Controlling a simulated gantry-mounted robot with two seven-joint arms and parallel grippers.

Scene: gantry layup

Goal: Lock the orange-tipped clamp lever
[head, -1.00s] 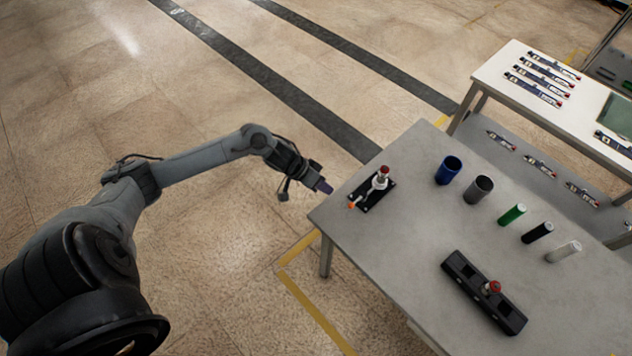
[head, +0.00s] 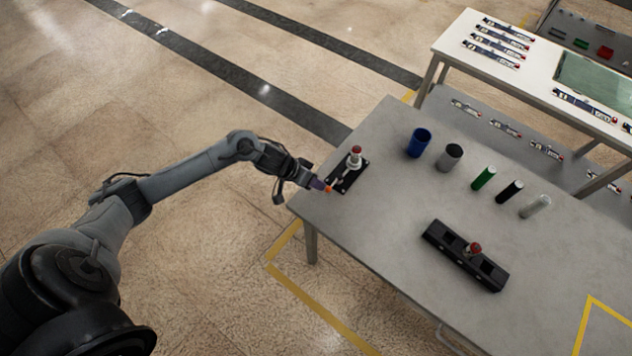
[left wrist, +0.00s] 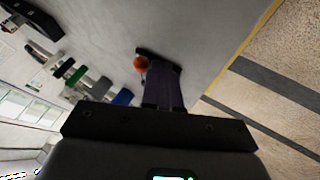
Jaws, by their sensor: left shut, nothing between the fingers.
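The toggle clamp (head: 350,167) stands on a small black base plate at the left corner of the grey table. It has a red-topped upright part and a lever with an orange tip (head: 328,188). My left gripper (head: 319,184) is shut and empty, its fingertips right beside the orange tip at the table's edge; I cannot tell if they touch it. My right gripper is not in view.
On the grey table (head: 380,245) stand a blue cup (head: 419,142), a grey cup (head: 450,157), and green, black and pale cylinders to the right. A black fixture with a red knob (head: 465,256) lies nearer the front. A white table (head: 455,40) stands behind.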

